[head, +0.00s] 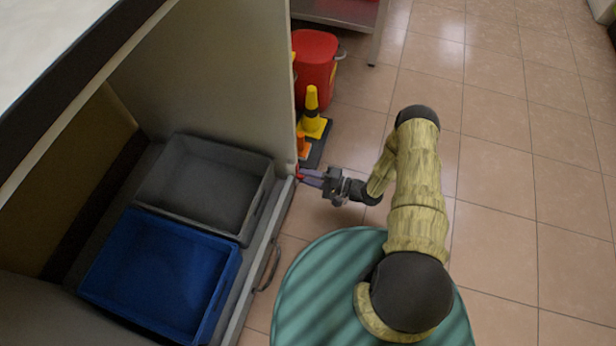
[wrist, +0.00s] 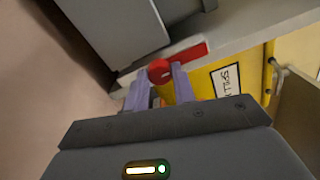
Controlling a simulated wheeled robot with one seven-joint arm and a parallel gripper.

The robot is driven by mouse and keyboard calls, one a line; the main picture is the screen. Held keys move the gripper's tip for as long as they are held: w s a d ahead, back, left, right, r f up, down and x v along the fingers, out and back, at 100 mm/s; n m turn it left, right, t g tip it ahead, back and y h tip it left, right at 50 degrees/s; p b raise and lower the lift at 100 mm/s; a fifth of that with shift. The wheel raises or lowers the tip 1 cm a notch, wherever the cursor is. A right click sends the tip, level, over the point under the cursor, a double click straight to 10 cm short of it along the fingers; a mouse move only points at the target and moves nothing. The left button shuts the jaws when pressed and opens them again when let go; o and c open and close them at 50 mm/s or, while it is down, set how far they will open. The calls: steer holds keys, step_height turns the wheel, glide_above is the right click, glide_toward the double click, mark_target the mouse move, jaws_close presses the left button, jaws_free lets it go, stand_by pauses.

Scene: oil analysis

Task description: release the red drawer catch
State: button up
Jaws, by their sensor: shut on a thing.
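The red drawer catch (head: 299,177) is at the far front corner of the open drawer (head: 262,243), low beside the cabinet's side panel. In the wrist view the catch shows as a round red knob (wrist: 160,70) with a flat red strip (wrist: 190,55) beside it on the drawer's pale edge. My gripper (head: 305,178) reaches it from the right in the head view. In the wrist view its two purple fingers stand on either side of the knob, shut on it. The fingers hide part of the catch in the head view.
The drawer holds a grey bin (head: 204,187) and a blue bin (head: 160,272). A drawer handle (head: 269,268) sticks out in front. A yellow cone (head: 312,113), an orange cone (head: 302,145) and a red bucket (head: 315,62) stand behind the panel. Tiled floor (head: 490,190) is clear on the right.

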steer(key=shift+d, duration=0.15)
steer(key=o, duration=1)
steer(key=p+v, duration=0.6)
steer(key=v, duration=1.1)
steer(key=shift+d, duration=0.1)
